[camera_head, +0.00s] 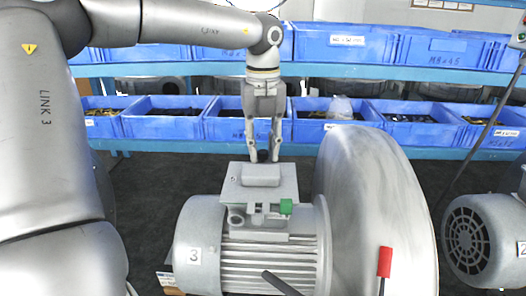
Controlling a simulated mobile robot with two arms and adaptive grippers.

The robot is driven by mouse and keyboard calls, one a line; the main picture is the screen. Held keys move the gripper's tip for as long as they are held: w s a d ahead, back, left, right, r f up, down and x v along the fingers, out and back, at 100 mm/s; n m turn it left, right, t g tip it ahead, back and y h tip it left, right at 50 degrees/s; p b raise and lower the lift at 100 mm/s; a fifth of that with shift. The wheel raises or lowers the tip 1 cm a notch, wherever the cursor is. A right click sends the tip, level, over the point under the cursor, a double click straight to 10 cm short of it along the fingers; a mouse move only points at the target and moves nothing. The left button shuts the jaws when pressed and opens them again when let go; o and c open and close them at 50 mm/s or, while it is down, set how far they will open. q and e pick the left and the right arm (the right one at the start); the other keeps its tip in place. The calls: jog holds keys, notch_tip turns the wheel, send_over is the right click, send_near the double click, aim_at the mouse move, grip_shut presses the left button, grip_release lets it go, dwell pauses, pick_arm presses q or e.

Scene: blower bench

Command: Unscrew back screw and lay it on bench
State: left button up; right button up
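A grey motor (268,262) labelled 3 stands at the lower middle, with a terminal box (240,190) on top. My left gripper (263,156) points straight down just behind the box's back edge. Its two fingers stand slightly apart, with a small dark shape between the tips. I cannot tell whether that is the back screw or whether the fingers touch it. The back screw is not clearly seen. My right gripper is out of view.
A large round blower housing (365,200) rises right of the motor. A red-handled tool (385,262) stands in front of it. Shelves with blue bins (175,122) stand behind; another motor (480,240) is at right.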

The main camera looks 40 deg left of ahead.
pick_arm(q)
jog(key=m+p, duration=0.1)
jog(key=m, duration=0.3)
jog(key=m+p, duration=0.1)
jog(key=m, duration=0.2)
jog(key=shift+m, duration=0.3)
jog(key=m+p, duration=0.1)
jog(key=m, duration=0.3)
jog(key=shift+m, duration=1.5)
jog(key=shift+c, duration=0.4)
